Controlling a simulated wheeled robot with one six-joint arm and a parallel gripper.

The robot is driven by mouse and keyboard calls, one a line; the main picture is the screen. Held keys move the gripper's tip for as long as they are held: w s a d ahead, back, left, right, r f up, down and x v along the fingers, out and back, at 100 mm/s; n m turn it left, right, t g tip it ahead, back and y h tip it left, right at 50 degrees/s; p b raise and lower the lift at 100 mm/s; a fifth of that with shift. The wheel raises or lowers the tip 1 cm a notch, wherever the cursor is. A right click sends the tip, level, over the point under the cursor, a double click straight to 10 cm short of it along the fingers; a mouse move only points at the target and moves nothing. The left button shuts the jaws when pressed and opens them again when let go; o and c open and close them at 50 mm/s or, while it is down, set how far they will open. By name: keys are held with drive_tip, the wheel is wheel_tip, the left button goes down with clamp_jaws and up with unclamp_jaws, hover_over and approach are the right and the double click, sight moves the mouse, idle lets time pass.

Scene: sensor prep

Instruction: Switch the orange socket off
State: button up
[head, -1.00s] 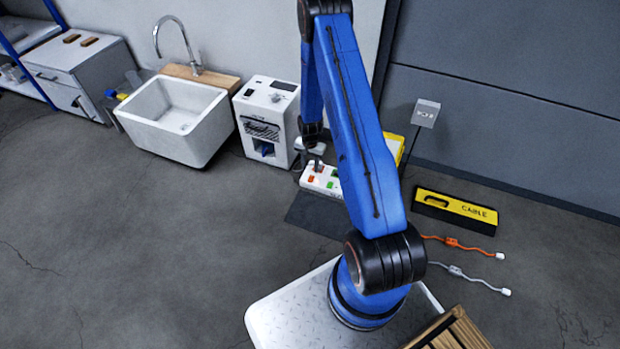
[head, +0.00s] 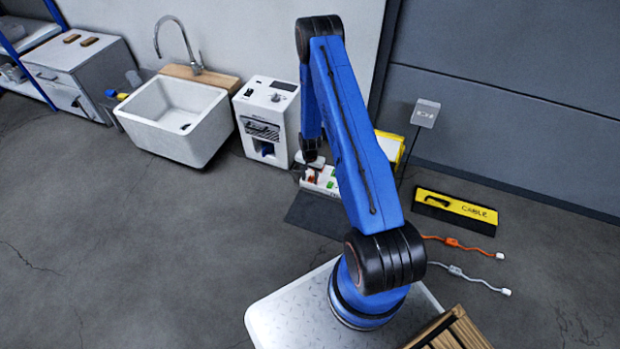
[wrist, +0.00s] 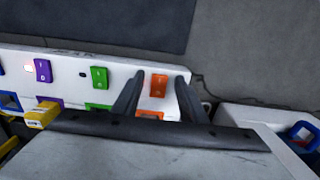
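The white power strip (head: 309,184) lies on the floor in the head view, partly behind my arm. In the wrist view the strip (wrist: 62,60) has purple, green and orange rocker switches in a row. The orange switch (wrist: 158,86) shows between the fingers of my gripper (wrist: 158,80), which is open and empty, one finger on each side. Part of the orange socket (wrist: 149,114) shows below it. Any lamp beside the orange switch is hidden. I cannot tell whether the fingers touch the strip. In the head view my gripper (head: 314,166) is over the strip.
A green switch (wrist: 100,77) and a purple switch (wrist: 43,70) with a lit red lamp sit to the left. A yellow plug (wrist: 41,115) is at the purple socket. A white machine (head: 268,120) stands left of the strip. A dark mat (head: 315,213) lies in front.

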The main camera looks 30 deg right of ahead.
clamp_jaws()
drive_tip(key=shift+d, duration=0.1)
drive_tip(key=shift+d+g+y, duration=0.15)
drive_tip(key=shift+g+y, duration=0.15)
drive_tip(key=shift+w+d+r+g+y, duration=0.15)
drive_tip(key=shift+w+g+y, duration=0.1)
drive_tip(key=shift+g+y, duration=0.45)
unclamp_jaws()
